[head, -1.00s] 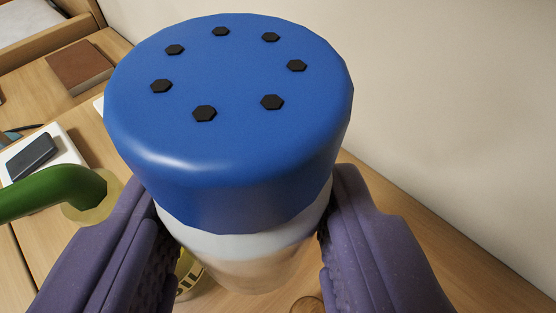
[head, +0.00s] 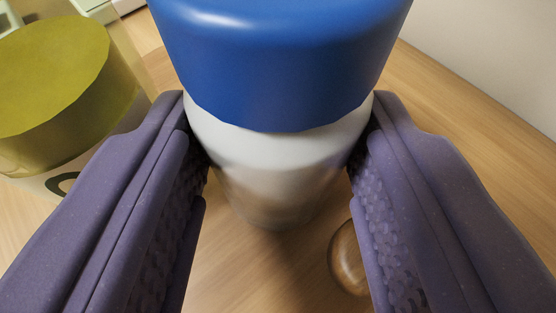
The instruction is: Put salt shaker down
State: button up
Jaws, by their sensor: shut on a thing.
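The salt shaker (head: 285,165) has a blue cap and a pale, whitish body that narrows toward its lower end. It fills the upper middle of the head view, and the top of the cap is cut off by the frame edge. My gripper (head: 280,140) is shut on the shaker, one purple padded finger on each side of the body just below the cap. The shaker's lower end is over the wooden surface (head: 265,275). I cannot tell whether it touches that surface.
A pale wall (head: 500,60) rises at the upper right. Bare wood shows between the fingers.

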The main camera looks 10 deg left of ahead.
jog(key=o, duration=0.8)
jog(key=shift+f, duration=0.1)
jog(key=shift+o, duration=0.2)
jog(key=p+v, duration=0.3)
jog(key=v, duration=0.9)
jog(key=shift+p, duration=0.3)
